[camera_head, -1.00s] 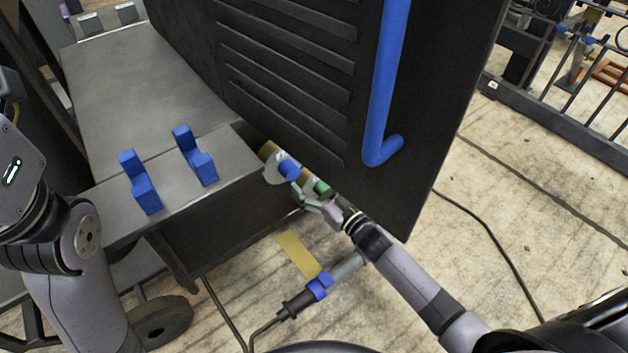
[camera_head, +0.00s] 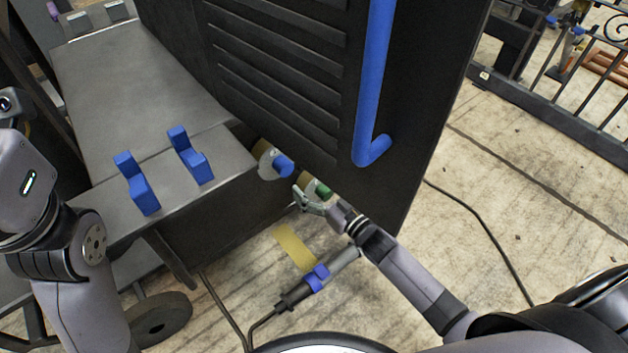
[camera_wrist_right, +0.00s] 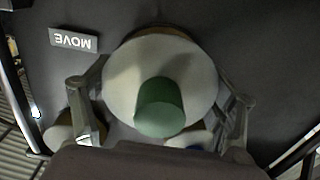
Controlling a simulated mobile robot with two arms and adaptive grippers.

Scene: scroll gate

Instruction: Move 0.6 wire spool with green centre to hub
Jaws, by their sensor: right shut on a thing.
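The spool with the green centre (camera_head: 324,191) is beside the black cabinet's lower edge in the head view. The right wrist view shows its pale round flange (camera_wrist_right: 130,75) and green core (camera_wrist_right: 160,107) face-on. My right gripper (camera_head: 309,197) has its fingers on either side of this spool and is shut on it. In the wrist view the fingers (camera_wrist_right: 160,100) flank the flange. My left arm shows at the left edge of the head view, but its gripper is out of view. I cannot make out the hub.
A spool with a blue centre (camera_head: 275,163) sits just left of the held one. A "MOVE" label (camera_wrist_right: 73,40) shows upside down on the dark panel. A black cabinet (camera_head: 300,60) with a blue handle (camera_head: 372,100) and a grey bench with blue brackets (camera_head: 136,183) stand close by.

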